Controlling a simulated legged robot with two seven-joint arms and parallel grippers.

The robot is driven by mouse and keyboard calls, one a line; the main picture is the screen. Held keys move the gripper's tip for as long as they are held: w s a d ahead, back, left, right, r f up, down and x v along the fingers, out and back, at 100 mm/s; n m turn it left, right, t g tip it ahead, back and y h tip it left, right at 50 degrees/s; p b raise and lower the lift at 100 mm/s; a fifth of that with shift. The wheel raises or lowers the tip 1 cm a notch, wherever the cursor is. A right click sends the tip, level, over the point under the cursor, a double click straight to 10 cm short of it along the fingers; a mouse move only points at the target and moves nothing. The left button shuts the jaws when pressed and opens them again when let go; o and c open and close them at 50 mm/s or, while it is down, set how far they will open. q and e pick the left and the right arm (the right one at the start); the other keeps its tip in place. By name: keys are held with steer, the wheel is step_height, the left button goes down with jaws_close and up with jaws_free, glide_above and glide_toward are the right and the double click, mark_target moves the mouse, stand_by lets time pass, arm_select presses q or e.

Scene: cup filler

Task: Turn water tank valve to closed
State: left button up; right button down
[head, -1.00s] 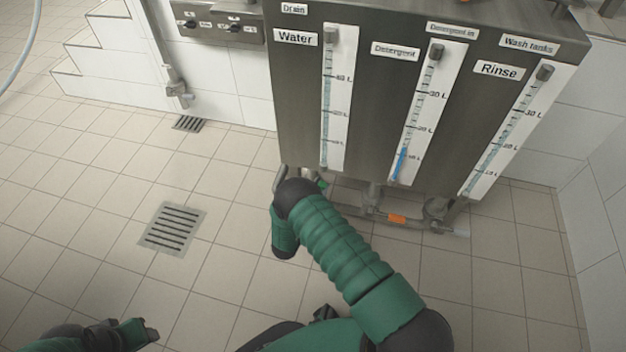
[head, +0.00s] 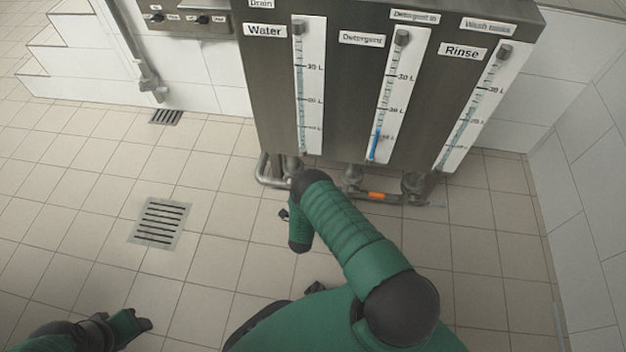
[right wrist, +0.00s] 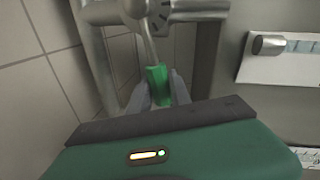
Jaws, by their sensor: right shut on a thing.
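The valve's green handle (right wrist: 157,84) shows in the right wrist view, on a metal lever in front of grey pipes. My right gripper (right wrist: 159,92) has one finger on each side of the handle and is shut on it. In the head view my right arm reaches under the left part of the steel tank (head: 345,110), below its Water label (head: 265,30). The handle and the right fingertips are hidden there. My left gripper (head: 138,320) is low at the left over the floor, away from the tank; its fingers are too unclear to judge.
A control panel (head: 185,18) is on the wall at upper left. A floor drain (head: 160,222) lies left of my right arm. The tiled floor around is clear.

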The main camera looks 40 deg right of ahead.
steer(key=shift+s+f+m, duration=0.25)
steer(key=shift+f+m, duration=0.75)
steer(key=shift+f, duration=0.1)
steer(key=c, duration=1.3)
jaws_free()
steer(key=shift+f, duration=0.15)
steer(key=shift+o, duration=0.6)
steer(key=shift+d, duration=0.1)
steer(key=shift+w+t, duration=0.1)
steer(key=shift+t, duration=0.2)
